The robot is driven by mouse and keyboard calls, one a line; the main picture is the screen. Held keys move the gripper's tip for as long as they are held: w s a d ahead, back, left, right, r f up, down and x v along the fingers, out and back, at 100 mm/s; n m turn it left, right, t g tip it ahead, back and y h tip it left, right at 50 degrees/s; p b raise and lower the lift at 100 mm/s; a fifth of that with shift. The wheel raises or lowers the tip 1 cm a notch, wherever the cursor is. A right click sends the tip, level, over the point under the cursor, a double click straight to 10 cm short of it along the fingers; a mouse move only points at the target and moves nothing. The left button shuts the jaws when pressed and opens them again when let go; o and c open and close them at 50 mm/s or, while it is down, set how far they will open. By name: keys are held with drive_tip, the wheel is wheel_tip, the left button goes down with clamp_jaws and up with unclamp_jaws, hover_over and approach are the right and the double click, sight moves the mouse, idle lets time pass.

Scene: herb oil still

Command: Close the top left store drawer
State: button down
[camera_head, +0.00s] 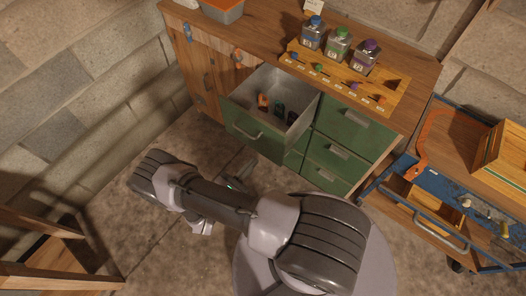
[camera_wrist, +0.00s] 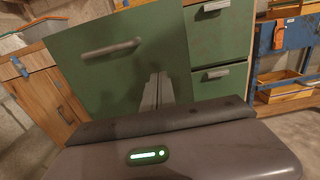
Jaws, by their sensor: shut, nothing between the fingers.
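The top left store drawer (camera_head: 255,133) is green-fronted and stands pulled out of the cabinet. Its grey metal inside holds a few small items, one orange and others dark. In the wrist view the drawer's front (camera_wrist: 130,75) fills the middle, with its bar handle (camera_wrist: 110,48) at the upper left of the fingers. My gripper (camera_wrist: 158,88) is shut and empty, in front of the right part of this front. I cannot tell whether the fingertips touch it. In the head view my gripper (camera_head: 238,180) is partly hidden by my arm, just below the drawer front.
The other green drawers (camera_head: 352,132) to the right are shut. On the worktop stands a wooden rack (camera_head: 395,98) with several capped bottles (camera_head: 338,43). A blue cart (camera_head: 440,185) stands at right, a wooden frame (camera_head: 50,280) at lower left. Floor between is clear.

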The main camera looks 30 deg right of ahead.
sight(268, 145)
drive_tip(key=b+x, duration=0.1)
drive_tip(key=x, duration=0.6)
idle(0.3)
